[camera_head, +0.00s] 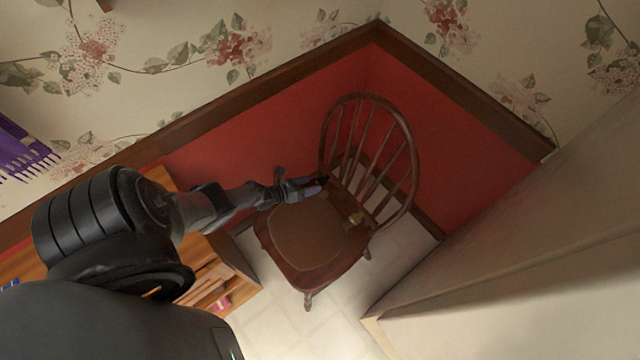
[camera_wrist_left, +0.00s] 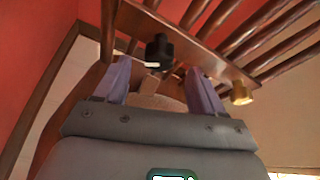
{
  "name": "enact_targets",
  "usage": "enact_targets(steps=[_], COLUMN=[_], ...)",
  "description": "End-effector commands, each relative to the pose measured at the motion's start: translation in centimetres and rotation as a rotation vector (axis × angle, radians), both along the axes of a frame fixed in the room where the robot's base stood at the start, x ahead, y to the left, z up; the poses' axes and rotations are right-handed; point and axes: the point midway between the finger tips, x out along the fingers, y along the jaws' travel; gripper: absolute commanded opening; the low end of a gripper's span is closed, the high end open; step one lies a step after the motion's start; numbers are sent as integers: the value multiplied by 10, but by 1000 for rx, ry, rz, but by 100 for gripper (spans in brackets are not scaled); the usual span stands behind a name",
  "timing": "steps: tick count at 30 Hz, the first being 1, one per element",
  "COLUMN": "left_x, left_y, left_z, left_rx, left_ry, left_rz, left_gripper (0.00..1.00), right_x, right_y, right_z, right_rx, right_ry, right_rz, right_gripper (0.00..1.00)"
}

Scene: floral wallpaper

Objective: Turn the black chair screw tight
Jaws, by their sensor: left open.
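A brown wooden chair (camera_head: 322,236) with a spindle back stands in the corner; its back rail and spindles also show in the left wrist view (camera_wrist_left: 215,62). A black screw (camera_wrist_left: 160,48) sits at the back rail, just beyond my left fingertips and roughly between them. In the head view it is a small dark spot (camera_head: 323,180) at the fingertips. A brass-coloured screw (camera_head: 356,218) sits farther along the chair back and shows right of the fingers in the wrist view (camera_wrist_left: 241,92). My left gripper (camera_head: 306,187) is open, with fingers apart (camera_wrist_left: 158,72) and nothing between them. My right gripper is not in view.
A wooden shelf unit (camera_head: 232,262) stands left of the chair, under my left arm. Red lower walls (camera_head: 240,136) meet behind the chair. A large pale panel (camera_head: 530,250) is at the right. Tiled floor (camera_head: 345,300) is clear in front of the chair.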

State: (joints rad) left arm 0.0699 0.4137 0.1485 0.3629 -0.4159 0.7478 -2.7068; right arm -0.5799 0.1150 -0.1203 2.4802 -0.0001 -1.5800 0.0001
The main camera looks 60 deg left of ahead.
Motion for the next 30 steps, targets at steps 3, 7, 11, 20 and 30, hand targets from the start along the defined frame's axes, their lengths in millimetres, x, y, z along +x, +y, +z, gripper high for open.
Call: enact_targets(steps=[3, 7, 11, 20, 30], left_x=[20, 35, 45, 52, 52], left_y=[1, 1, 1, 1, 0], left_z=[-11, -17, -20, -20, -20], left_rx=[-1, -2, -1, -1, -1], left_ry=[-3, -2, 0, 1, 1], left_rz=[2, 1, 1, 1, 1], left_gripper=[69, 69, 69, 69, 38], right_x=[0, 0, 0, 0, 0], right_y=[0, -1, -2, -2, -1], right_z=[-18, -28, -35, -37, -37], right_rx=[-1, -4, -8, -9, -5], right_ry=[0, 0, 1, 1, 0], right_rz=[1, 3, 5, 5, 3], right_gripper=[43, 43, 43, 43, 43])
